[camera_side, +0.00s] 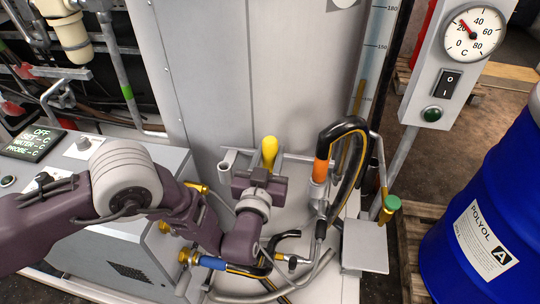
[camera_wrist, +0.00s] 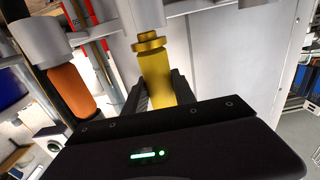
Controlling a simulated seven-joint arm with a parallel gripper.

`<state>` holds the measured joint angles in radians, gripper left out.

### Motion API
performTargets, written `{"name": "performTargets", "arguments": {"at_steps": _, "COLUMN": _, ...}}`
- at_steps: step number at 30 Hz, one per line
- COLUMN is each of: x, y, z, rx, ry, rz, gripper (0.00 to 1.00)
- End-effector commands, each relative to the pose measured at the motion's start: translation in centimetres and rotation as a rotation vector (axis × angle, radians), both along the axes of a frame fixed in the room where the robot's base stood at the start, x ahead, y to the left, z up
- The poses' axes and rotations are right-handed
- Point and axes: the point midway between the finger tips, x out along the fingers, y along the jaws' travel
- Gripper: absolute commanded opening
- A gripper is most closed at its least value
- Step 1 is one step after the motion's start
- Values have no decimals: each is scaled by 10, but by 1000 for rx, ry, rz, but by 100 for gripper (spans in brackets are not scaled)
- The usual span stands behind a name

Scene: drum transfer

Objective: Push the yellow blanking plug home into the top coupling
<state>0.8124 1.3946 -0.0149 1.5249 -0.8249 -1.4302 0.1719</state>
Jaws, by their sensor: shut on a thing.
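The yellow blanking plug (camera_side: 269,150) stands upright in my gripper (camera_side: 262,178), with its rounded end up in the side view. In the wrist view the plug (camera_wrist: 157,78) sits between the two dark fingers, which are shut on its body. Its flange (camera_wrist: 150,41) faces a grey cylindrical coupling (camera_wrist: 136,12) and lies very close to the coupling's end. I cannot tell whether the plug's nose is inside the coupling or how deep. In the side view my gripper hides the coupling and the plug's lower part.
An orange-sleeved connector (camera_side: 321,171) on a looping black hose (camera_side: 368,165) stands close to the right; it also shows left in the wrist view (camera_wrist: 70,90). A tall grey panel (camera_side: 240,70) is behind.

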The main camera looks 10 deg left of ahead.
Motion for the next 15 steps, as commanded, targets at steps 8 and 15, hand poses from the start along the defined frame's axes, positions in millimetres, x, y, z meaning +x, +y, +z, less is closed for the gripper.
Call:
{"name": "performTargets", "arguments": {"at_steps": 8, "x": 0, "y": 0, "z": 15, "rx": 0, "ry": -2, "rz": 0, "gripper": 0}}
{"name": "performTargets", "arguments": {"at_steps": 15, "x": 0, "y": 0, "z": 28, "rx": 0, "ry": -2, "rz": 0, "gripper": 0}}
